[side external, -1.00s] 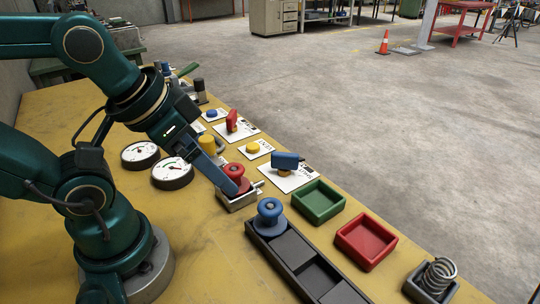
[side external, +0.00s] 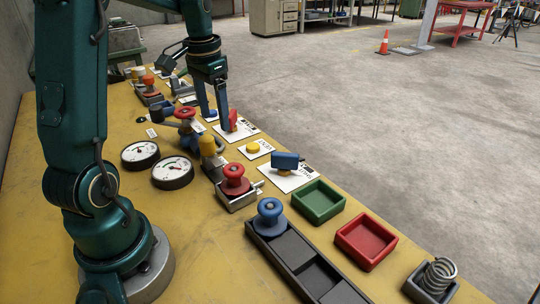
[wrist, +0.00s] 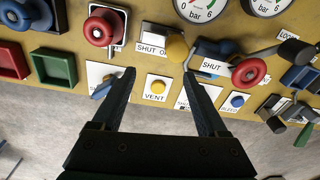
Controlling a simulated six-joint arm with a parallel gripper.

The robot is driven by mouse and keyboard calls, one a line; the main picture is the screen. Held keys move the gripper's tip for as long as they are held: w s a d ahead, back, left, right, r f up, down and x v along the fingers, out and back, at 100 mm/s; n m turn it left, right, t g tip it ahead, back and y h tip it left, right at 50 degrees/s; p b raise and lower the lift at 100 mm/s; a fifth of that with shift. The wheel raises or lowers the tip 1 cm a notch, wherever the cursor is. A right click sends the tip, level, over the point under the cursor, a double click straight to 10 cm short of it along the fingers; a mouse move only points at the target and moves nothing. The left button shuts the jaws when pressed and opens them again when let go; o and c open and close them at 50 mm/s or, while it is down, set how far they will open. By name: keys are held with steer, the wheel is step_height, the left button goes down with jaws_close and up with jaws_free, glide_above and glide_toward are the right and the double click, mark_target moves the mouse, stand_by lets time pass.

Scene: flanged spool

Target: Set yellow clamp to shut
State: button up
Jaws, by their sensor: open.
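The yellow clamp looks to be the rounded yellow piece (side external: 207,145) behind the red spool. In the wrist view it is the yellow piece (wrist: 177,48) between two labels reading SHUT; the end of one label is covered. I cannot tell its setting. My gripper (side external: 219,119) is open and empty, over the row of switches near the blue button and red switch, apart from the clamp. In the wrist view, my gripper (wrist: 159,75) has its fingers spread either side of the yellow VENT button (wrist: 157,87).
The red spool (side external: 235,172) sits in a metal holder. A blue spool (side external: 269,207) stands on a dark tray. A red valve wheel (wrist: 249,72) is beside the clamp. Two gauges (side external: 173,172) lie left. A red switch (side external: 233,117) and blue-handled switch (side external: 286,160) stand along the edge.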

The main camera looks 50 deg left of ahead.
mark_target(206, 138)
steer(key=shift+n+g+h, duration=0.3)
steer(key=shift+n+g, duration=0.1)
steer(key=shift+n, duration=0.2)
steer(key=a+f, duration=0.1)
steer(key=s+a+f, duration=0.1)
steer(key=a+f, duration=0.1)
steer(key=shift+s, duration=0.3)
steer(key=shift+d+f, duration=0.1)
steer(key=shift+f, duration=2.3)
jaws_close()
